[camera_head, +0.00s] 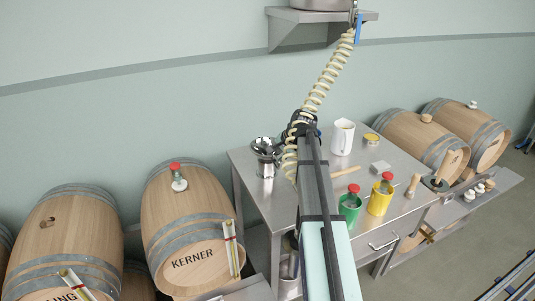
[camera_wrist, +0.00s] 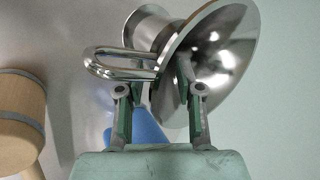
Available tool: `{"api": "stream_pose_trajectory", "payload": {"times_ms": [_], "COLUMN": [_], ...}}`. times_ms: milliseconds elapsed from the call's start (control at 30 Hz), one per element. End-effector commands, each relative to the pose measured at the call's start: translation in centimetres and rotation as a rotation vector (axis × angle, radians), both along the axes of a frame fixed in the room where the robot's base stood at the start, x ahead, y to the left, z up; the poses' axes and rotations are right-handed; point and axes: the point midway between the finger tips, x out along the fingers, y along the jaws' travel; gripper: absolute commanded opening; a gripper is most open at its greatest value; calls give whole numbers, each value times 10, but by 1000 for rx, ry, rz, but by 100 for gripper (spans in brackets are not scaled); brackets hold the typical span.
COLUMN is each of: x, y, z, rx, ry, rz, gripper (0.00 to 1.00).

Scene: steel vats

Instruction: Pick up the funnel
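The shiny steel funnel (camera_head: 265,150) is at the left rear of the steel table in the head view, with its wide mouth up. In the wrist view the funnel (camera_wrist: 222,45) fills the upper right, its broad cone to the right and its looped handle (camera_wrist: 105,62) to the left. My gripper (camera_wrist: 153,88) has its green fingers apart, close to the funnel's handle and rim. The right finger overlaps the rim; I cannot tell whether it touches. In the head view my arm and a coiled hose hide the fingers.
The steel table (camera_head: 247,168) also holds a white pitcher (camera_head: 342,137), a green can (camera_head: 350,206) and a yellow can (camera_head: 380,198). A wooden mallet (camera_wrist: 20,110) shows at left in the wrist view. Barrels (camera_head: 188,225) stand left of the table.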

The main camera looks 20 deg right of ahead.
Motion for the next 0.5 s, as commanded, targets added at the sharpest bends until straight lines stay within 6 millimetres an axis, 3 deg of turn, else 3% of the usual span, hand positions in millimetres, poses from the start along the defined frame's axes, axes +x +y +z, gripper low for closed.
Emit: {"api": "stream_pose_trajectory", "payload": {"times_ms": [267, 400, 500], "x": [3, 3, 3], "y": [1, 1, 1], "z": [-5, -5, -5], "rx": [-1, -1, 0], "ry": [-1, -1, 0], "rz": [0, 0, 0], "gripper": [36, 0, 0]}}
